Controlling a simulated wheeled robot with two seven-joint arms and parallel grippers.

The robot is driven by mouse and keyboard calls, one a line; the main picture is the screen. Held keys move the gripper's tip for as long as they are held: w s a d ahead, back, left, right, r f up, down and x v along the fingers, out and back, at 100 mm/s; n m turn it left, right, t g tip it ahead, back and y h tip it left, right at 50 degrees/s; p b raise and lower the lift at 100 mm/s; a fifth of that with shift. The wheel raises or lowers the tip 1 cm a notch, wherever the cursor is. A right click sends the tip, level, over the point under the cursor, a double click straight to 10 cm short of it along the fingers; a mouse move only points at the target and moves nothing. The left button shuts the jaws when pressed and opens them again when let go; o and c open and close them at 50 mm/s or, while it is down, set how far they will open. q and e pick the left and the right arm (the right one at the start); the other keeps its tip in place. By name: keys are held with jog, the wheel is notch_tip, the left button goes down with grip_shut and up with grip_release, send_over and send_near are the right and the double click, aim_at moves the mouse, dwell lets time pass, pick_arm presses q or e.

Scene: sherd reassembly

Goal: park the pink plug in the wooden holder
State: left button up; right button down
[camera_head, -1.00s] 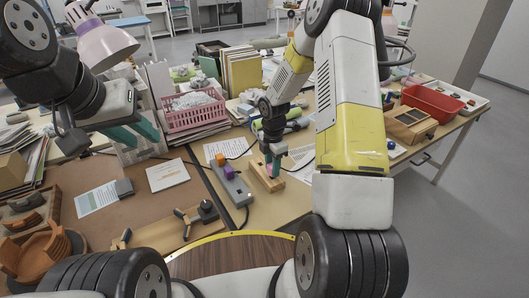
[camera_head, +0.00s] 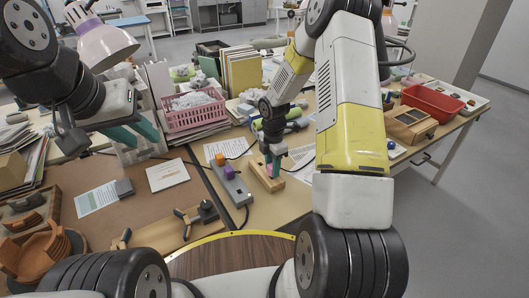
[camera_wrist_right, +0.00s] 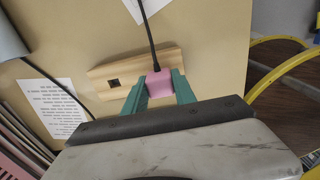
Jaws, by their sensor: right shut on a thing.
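The pink plug (camera_wrist_right: 158,84) is between the two teal fingertips of my right gripper (camera_wrist_right: 160,90), which is shut on it. A dark cable rises from the plug. The wooden holder (camera_wrist_right: 103,77) lies under and behind the plug in the right wrist view, with one square hole empty on its left part. The plug covers the holder's right part; I cannot tell whether it is seated or just above. In the head view my right gripper (camera_head: 272,168) is over the holder (camera_head: 262,184). My left gripper (camera_head: 134,133) is open and empty, far left of the holder.
A grey power strip (camera_head: 236,190) with an orange and a purple plug lies left of the holder. Paper sheets (camera_wrist_right: 55,105) lie close by. A pink basket (camera_head: 193,115) stands behind, and a red tray (camera_head: 432,102) is at the right.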

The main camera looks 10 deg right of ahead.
jog(key=shift+f, duration=0.8)
dwell(0.4)
jog(key=c, duration=0.5)
grip_release()
jog(key=shift+r, duration=0.2)
jog(key=shift+r, duration=3.85)
